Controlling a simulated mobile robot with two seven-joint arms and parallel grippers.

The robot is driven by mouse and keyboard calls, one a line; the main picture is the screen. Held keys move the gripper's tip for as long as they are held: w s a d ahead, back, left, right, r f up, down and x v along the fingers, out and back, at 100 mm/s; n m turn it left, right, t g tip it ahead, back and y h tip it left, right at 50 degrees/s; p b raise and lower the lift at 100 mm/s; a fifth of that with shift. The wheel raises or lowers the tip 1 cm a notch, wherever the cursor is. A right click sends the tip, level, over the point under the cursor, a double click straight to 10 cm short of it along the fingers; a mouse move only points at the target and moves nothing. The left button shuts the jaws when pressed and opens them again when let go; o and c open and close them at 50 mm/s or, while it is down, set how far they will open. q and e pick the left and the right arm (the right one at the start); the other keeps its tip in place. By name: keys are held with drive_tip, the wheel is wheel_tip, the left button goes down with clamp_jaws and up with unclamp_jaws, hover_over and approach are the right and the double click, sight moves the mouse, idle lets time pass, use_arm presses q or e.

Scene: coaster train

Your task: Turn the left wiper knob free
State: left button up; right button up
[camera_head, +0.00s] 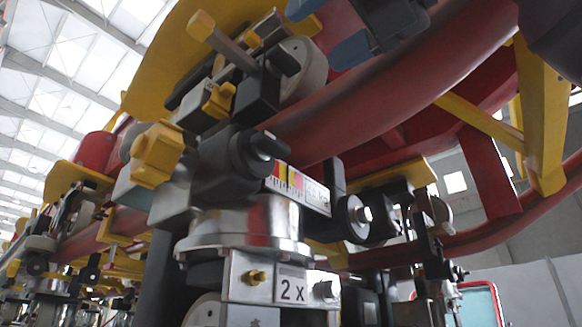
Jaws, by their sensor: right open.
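A large yellow knob (157,155) sits at the left of the wheel assembly, beside a dark round housing. A smaller yellow knob (218,101) sits above and to its right. I cannot tell for certain which one is the left wiper knob. My right gripper (318,34) is at the top, with blue fingers spread apart and nothing between them. It is right of and above both knobs, apart from them. My left gripper is not in view.
A red tube rail (400,95) curves across the middle, below my right gripper. A yellow-tipped lever (222,43) sticks up near the top left. A metal block marked "2 X" (292,291) is low in the middle. Yellow struts (541,110) stand at the right.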

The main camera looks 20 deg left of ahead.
sight(291, 55)
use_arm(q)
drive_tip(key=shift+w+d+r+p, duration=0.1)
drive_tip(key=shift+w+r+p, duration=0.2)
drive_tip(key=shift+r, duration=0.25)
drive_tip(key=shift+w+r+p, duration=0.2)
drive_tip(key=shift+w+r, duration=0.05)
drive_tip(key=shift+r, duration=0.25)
use_arm(e)
drive_tip(key=shift+x, duration=2.55)
drive_tip(key=c, duration=0.7)
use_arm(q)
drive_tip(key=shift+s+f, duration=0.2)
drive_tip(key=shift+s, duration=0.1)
use_arm(e)
drive_tip(key=shift+c, duration=1.1)
